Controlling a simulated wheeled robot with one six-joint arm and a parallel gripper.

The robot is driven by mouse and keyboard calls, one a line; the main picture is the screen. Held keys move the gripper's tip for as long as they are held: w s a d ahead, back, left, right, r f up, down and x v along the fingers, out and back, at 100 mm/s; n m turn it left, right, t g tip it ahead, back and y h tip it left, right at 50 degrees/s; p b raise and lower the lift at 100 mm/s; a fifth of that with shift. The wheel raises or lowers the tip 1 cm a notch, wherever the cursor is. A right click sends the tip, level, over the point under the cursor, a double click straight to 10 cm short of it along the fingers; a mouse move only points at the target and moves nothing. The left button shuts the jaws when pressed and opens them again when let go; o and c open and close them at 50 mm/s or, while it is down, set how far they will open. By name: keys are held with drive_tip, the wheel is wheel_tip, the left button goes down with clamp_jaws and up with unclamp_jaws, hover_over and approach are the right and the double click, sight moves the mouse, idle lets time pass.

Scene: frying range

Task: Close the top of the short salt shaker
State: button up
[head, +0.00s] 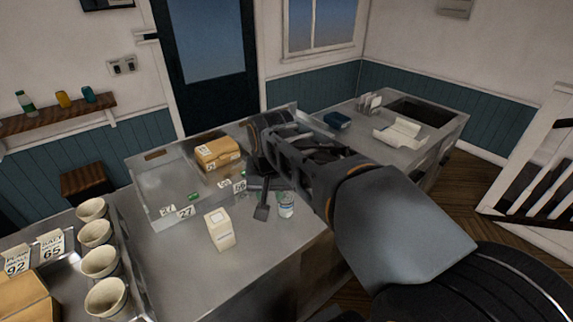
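A small, short, round container (286,206), pale with a bluish band, stands on the steel counter and looks like the short salt shaker. It is too small in the picture to tell how its top sits. My gripper (264,200) reaches over the counter from the right. One dark finger points down just left of the short container, apart from it in the picture. The rest of the gripper is partly hidden by my own arm, so its opening is unclear. Nothing is seen held. A taller cream carton-shaped container (219,231) stands to the left.
A shallow steel tray (150,197) with price tags and a cardboard box (217,153) lies behind. Several cream cups (97,233) stand at left. A second counter at right holds a dark blue box (337,121) and a white paper tray (397,134). The front counter surface is clear.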

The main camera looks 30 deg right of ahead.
drive_tip(key=w+d+r+m+g+p, duration=0.1)
drive_tip(key=w+d+r+m+g, duration=0.15)
drive_tip(key=w+d+m, duration=0.45)
drive_tip(key=w+d+r+m+g+p, duration=0.25)
drive_tip(key=w+m, duration=0.25)
drive_tip(key=w, duration=0.3)
drive_tip(key=shift+t, duration=0.4)
drive_tip(key=f, duration=0.4)
drive_tip(key=s+f, duration=0.1)
drive_tip(key=f, duration=0.7)
drive_tip(key=shift+s+a+f, duration=0.1)
drive_tip(key=shift+s+a, duration=0.05)
drive_tip(key=shift+s, duration=0.15)
clamp_jaws()
